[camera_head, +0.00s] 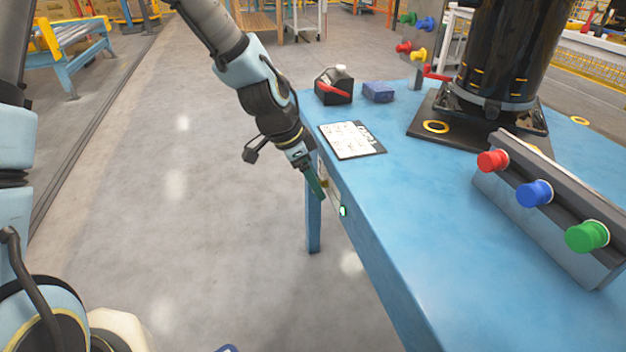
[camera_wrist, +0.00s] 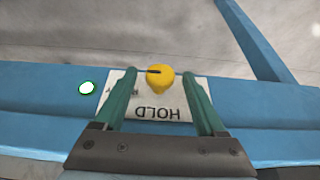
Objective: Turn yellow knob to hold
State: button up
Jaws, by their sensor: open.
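The yellow knob (camera_wrist: 160,78) shows in the wrist view, on a white label plate (camera_wrist: 152,103) on the blue table's side. The plate reads HOLD, upside down in this view; other lettering to the left is partly hidden by a finger. In the head view my gripper (camera_head: 319,196) is at the table's left edge, and the knob is mostly hidden there.
A lit green-white light (camera_wrist: 87,88) sits beside the plate; it also shows in the head view (camera_head: 343,211). On the blue table (camera_head: 420,220) are a printed sheet (camera_head: 351,139), a black canister (camera_head: 333,90), a blue box (camera_head: 378,92) and a button panel (camera_head: 545,215).

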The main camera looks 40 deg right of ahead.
grip_shut()
dwell(0.5)
